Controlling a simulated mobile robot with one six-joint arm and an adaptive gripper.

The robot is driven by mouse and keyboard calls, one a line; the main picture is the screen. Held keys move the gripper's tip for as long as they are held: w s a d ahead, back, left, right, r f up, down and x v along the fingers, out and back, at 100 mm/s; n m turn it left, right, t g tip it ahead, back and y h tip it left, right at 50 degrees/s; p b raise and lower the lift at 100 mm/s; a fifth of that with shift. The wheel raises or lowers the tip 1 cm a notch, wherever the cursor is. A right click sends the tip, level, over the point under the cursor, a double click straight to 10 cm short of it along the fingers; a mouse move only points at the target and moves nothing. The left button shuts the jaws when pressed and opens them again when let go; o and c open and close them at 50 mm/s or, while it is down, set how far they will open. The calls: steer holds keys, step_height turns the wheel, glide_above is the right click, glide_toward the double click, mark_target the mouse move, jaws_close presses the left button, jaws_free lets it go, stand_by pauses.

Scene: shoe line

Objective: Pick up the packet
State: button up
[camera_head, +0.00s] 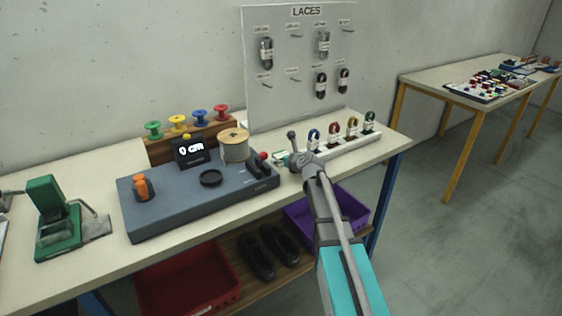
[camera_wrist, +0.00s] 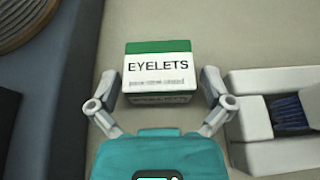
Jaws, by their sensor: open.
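The packet (camera_wrist: 158,66) is a small white box with a green top band and the word EYELETS, lying on the pale bench top. In the head view a small part of the packet (camera_head: 279,157) shows just left of my gripper (camera_head: 297,158). In the wrist view my gripper (camera_wrist: 160,88) is open, with one finger on each side of the packet. The fingers look apart from the packet's sides. I cannot tell how far the fingertips are above the bench.
A grey workstation (camera_head: 210,205) with a wooden spool (camera_head: 235,145) stands left of the packet. A white rack (camera_head: 352,147) with several lace bundles is close on the right. A pegboard (camera_head: 290,85) rises behind. Bare bench lies around the packet.

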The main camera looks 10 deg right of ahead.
steer(key=shift+x, duration=0.95)
steer(key=shift+s, duration=0.1)
steer(key=c, duration=1)
steer(key=shift+r, duration=0.2)
steer(key=shift+r+p, duration=0.75)
steer(key=shift+p, duration=0.05)
steer(key=s+r+p, duration=0.3)
steer(key=s, duration=0.1)
steer(key=s+r+p, duration=0.4)
steer(key=s, duration=0.1)
steer(key=s+r+p, duration=0.4)
steer(key=s, duration=0.1)
